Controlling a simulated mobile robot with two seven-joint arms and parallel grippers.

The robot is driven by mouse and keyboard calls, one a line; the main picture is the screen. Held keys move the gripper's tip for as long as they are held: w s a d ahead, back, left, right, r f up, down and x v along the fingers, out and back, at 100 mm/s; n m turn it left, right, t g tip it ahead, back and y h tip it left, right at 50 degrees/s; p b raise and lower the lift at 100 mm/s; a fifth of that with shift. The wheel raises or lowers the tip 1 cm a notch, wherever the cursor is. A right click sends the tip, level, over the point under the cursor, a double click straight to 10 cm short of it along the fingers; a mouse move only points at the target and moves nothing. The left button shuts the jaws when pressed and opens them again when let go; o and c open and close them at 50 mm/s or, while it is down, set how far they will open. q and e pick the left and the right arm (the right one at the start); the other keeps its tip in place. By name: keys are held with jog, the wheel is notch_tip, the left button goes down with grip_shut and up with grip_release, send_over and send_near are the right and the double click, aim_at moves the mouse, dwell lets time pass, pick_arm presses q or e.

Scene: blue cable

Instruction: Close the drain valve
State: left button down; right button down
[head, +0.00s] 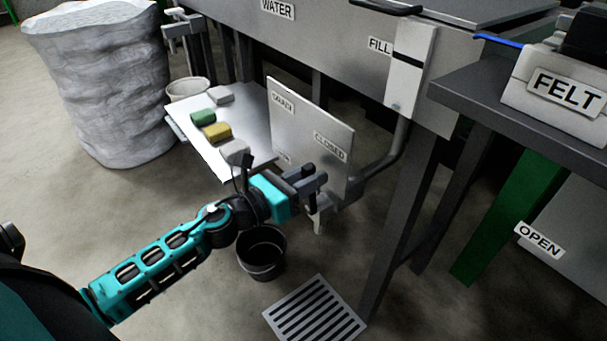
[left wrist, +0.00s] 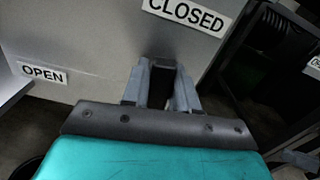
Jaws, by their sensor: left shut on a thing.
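The drain valve's pale metal panel (head: 312,118) hangs below the steel tank, with a CLOSED label (head: 331,147) on its right side. In the left wrist view the CLOSED label (left wrist: 188,14) is just above my fingertips and an OPEN label (left wrist: 43,74) is to the left. My left gripper (head: 314,180) is in front of the panel's lower right edge, below the CLOSED label. It is shut on the valve handle, which my fingers mostly hide. In the left wrist view the fingers (left wrist: 164,75) have a dark part between them. My right gripper is not in view.
A black bucket (head: 262,253) stands on the floor under my left wrist, beside a floor grate (head: 315,313). A tray (head: 190,140) with several coloured blocks is left of the panel. A pipe (head: 388,160) and dark table legs (head: 400,225) are close on the right.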

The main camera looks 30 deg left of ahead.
pick_arm(q)
jog(key=shift+s+d+m, duration=0.2)
jog(key=shift+d+m, duration=0.25)
jog(key=shift+m, duration=0.35)
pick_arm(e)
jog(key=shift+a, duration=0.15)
pick_arm(q)
jog(key=c, duration=1)
grip_release()
jog(key=shift+o, duration=0.2)
jog(key=b+v, duration=0.2)
jog(key=v, duration=1.1)
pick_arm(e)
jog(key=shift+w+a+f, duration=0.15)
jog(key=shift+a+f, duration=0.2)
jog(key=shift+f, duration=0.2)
pick_arm(q)
jog(key=shift+d, duration=0.15)
